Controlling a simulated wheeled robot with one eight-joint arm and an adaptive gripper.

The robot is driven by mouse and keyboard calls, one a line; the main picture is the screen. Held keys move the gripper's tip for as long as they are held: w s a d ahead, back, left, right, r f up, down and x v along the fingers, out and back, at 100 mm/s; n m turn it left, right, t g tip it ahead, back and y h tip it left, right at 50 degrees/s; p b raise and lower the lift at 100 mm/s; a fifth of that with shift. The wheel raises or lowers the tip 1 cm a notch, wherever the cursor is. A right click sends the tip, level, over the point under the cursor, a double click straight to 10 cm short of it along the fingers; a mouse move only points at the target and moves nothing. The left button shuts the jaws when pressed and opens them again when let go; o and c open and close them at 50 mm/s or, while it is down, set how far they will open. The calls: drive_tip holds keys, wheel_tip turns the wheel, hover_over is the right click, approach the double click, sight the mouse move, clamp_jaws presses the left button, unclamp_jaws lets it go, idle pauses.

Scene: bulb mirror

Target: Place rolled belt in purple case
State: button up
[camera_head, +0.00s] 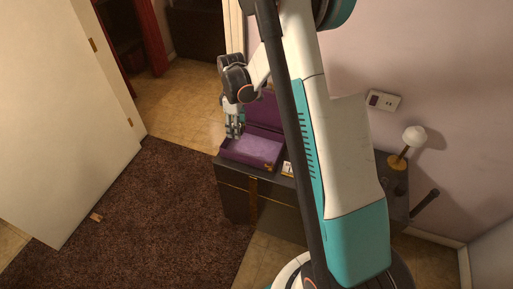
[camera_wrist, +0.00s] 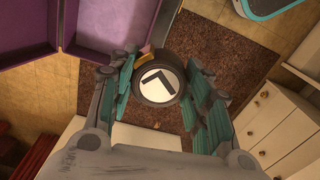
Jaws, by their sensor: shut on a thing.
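The purple case (camera_head: 253,148) lies open on the dark cabinet, its lid raised at the back. Part of its purple inside (camera_wrist: 100,62) fills the upper left of the wrist view. My gripper (camera_head: 234,132) points down at the left edge of the case in the head view. In the wrist view its teal fingers stand on both sides of a round dark roll, which I take as the rolled belt (camera_wrist: 158,82), with a white disc and a black angled mark on its face. My gripper is shut on it, beside the case opening. I cannot make out the belt in the head view.
The dark cabinet (camera_head: 232,200) also bears a lamp with a white globe (camera_head: 414,136) at its right end and a small pale item (camera_head: 287,169) just right of the case. A white door (camera_head: 65,110) stands at the left, over brown carpet (camera_head: 150,205).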

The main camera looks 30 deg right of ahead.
sight(254, 149)
drive_tip(key=w+d+n+p, duration=0.1)
drive_tip(key=w+d+n, duration=0.5)
drive_tip(key=d, duration=0.4)
drive_tip(key=shift+n, duration=0.7)
drive_tip(key=f+b, duration=0.1)
drive_tip(key=f, duration=0.5)
drive_tip(key=f+b, duration=0.1)
drive_tip(key=f, duration=0.6)
drive_tip(key=s+f+b, duration=0.1)
drive_tip(key=f+b, duration=0.1)
drive_tip(key=f, duration=0.5)
drive_tip(key=shift+f, duration=0.25)
drive_tip(key=shift+f, duration=0.1)
drive_tip(key=shift+f+b, duration=0.15)
drive_tip(key=shift+b, duration=0.15)
drive_tip(key=o, duration=1.1)
